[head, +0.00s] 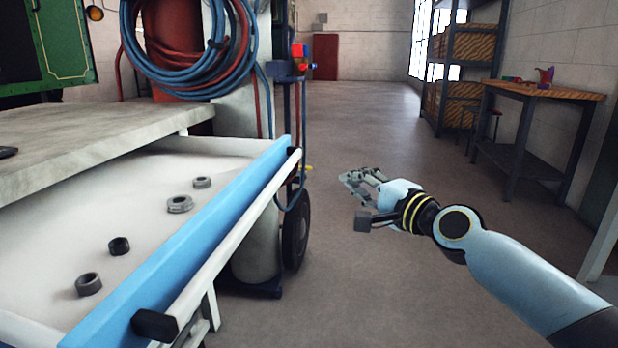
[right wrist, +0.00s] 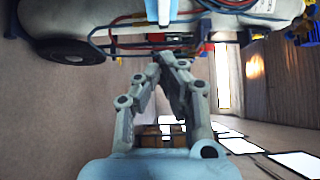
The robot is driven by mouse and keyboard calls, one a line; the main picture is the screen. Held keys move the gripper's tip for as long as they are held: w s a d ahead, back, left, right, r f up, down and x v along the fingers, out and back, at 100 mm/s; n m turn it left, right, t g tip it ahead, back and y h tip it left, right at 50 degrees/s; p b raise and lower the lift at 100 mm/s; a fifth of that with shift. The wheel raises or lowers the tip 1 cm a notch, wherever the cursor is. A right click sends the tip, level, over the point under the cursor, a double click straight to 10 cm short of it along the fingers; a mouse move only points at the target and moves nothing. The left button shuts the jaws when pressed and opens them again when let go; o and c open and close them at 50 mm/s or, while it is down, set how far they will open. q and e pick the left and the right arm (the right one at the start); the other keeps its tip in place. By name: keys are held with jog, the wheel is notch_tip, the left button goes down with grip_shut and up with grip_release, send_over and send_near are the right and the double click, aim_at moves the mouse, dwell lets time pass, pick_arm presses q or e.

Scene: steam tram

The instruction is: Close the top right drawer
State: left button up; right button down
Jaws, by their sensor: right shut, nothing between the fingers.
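The open drawer (head: 215,212) stands pulled out below the pale worktop (head: 85,135), with a blue front and a white handle bar (head: 235,240) along it. Several metal nuts lie on its light floor, among them a large nut (head: 180,204) and a dark nut (head: 88,284). My right gripper (head: 352,184) is to the right of the drawer front, apart from it, over open floor. In the right wrist view its fingers (right wrist: 170,60) meet at the tips with nothing between them. My left gripper does not show.
A gas cylinder cart with a black wheel (head: 295,230) and coiled blue and red hoses (head: 190,60) stands behind the drawer. A wooden-topped workbench (head: 545,91) and shelves (head: 470,45) line the right wall. The floor between is clear.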

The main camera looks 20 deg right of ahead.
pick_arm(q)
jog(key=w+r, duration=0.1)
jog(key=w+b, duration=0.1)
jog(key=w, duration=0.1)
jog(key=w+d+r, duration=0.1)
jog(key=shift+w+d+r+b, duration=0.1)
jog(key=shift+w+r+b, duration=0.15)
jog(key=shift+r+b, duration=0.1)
pick_arm(e)
jog(key=w+a, duration=0.4)
jog(key=w, duration=0.6)
jog(key=shift+a, duration=0.4)
jog(key=shift+w, duration=0.15)
